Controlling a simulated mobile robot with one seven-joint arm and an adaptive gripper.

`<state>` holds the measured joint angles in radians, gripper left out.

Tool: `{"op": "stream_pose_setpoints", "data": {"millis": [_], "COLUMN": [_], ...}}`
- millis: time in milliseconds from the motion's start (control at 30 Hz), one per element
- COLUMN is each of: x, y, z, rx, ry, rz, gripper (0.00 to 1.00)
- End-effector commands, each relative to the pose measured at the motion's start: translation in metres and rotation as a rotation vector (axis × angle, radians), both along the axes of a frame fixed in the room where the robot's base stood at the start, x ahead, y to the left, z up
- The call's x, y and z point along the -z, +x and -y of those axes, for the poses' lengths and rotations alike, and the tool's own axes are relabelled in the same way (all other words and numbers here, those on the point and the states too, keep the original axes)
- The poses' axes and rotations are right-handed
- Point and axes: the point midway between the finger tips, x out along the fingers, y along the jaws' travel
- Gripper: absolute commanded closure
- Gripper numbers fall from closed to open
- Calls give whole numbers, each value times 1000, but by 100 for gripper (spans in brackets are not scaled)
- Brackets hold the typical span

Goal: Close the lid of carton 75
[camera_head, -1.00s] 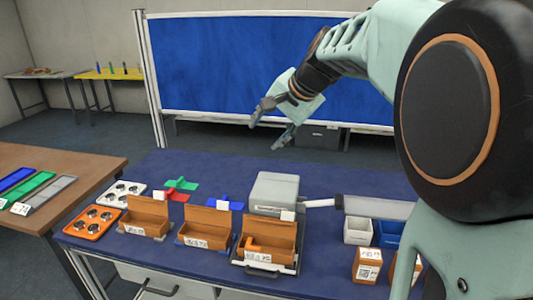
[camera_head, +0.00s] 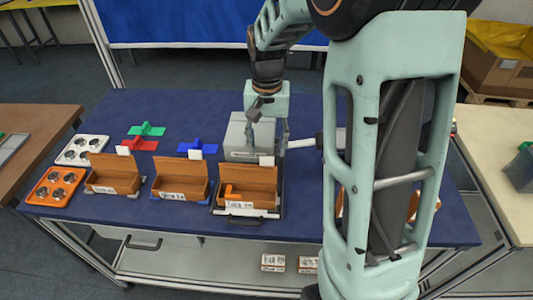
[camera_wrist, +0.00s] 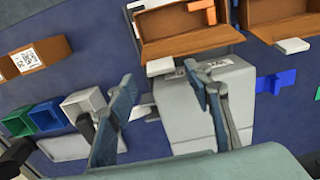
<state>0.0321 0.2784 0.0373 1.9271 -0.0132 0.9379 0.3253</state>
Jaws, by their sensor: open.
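Three brown cartons with raised lids stand in a row. The rightmost carton (camera_head: 250,190) has a label that seems to end in 75, though it is small. Its lid (camera_head: 255,177) stands up at the back, with a white tab (camera_head: 266,161), and an orange part (camera_head: 233,192) lies inside. This carton also shows at the top of the wrist view (camera_wrist: 188,40), with the tab (camera_wrist: 160,66) on its near edge. My gripper (camera_head: 267,138) is open and empty, pointing down over the grey box behind the lid, apart from the carton. Both fingers (camera_wrist: 158,76) show in the wrist view.
The grey box (camera_head: 236,133) stands right behind the carton. The middle carton (camera_head: 180,182) and left carton (camera_head: 113,176) are to its left, with green (camera_head: 147,129), red and blue pieces behind. Small bins (camera_wrist: 85,103) are near my arm.

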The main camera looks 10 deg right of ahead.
Motion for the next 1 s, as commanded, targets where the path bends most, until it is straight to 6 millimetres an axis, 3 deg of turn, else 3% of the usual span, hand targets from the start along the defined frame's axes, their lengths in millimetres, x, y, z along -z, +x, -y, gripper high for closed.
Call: {"op": "stream_pose_setpoints", "data": {"millis": [100,300,633,1000], "x": [20,39,42,42], "y": [-1,0,0,0], "z": [0,0,0,0], "rx": [0,0,0,1], "ry": [0,0,0,1], "rz": [-4,-1,2,1], "gripper": [54,54,54,94]}}
